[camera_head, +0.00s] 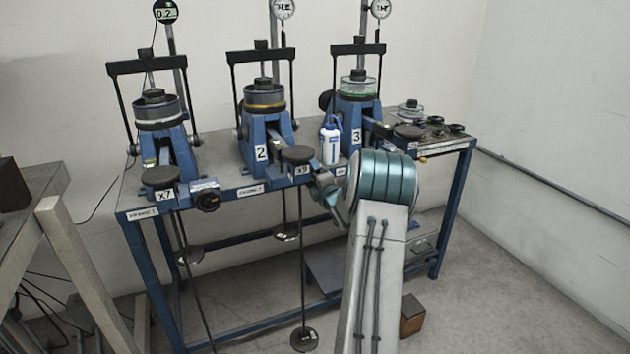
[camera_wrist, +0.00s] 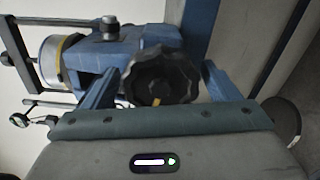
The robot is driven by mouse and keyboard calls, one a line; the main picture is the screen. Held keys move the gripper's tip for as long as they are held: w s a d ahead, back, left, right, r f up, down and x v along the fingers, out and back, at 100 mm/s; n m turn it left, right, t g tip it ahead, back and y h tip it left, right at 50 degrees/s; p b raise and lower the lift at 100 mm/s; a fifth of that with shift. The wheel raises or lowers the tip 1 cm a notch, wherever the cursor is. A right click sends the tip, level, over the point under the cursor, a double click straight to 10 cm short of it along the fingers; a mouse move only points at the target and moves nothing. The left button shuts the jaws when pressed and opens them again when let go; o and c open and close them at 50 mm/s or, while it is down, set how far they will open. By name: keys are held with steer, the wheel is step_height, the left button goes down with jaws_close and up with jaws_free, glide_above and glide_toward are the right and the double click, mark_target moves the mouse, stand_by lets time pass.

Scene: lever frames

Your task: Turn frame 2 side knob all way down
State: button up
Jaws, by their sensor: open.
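Frame 2 (camera_head: 256,135) is the middle blue lever frame, marked with a white "2"; its cell has a yellow band. In the wrist view, a black lobed knob (camera_wrist: 163,76) with a small orange mark near its lower rim sits on the blue body (camera_wrist: 135,42) below a yellow-banded cell (camera_wrist: 50,60). My gripper (camera_wrist: 160,70) is open, one blue finger on each side of the knob. I see a gap at the right finger; the left finger is close to the knob, and contact is unclear. In the head view my gripper (camera_head: 326,190) hides this knob.
Frame 1 (camera_head: 160,140) stands left with its own side knob (camera_head: 207,200). Frame 3 (camera_head: 355,120) stands right, with a white-blue bottle (camera_head: 330,140) beside it. Hangers hang in front of the bench (camera_head: 130,205). Small dishes and parts lie at the bench's right end.

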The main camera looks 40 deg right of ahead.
steer(key=b+v, duration=0.4)
steer(key=v, duration=0.2)
steer(key=shift+s+f, duration=0.1)
stand_by(1.0)
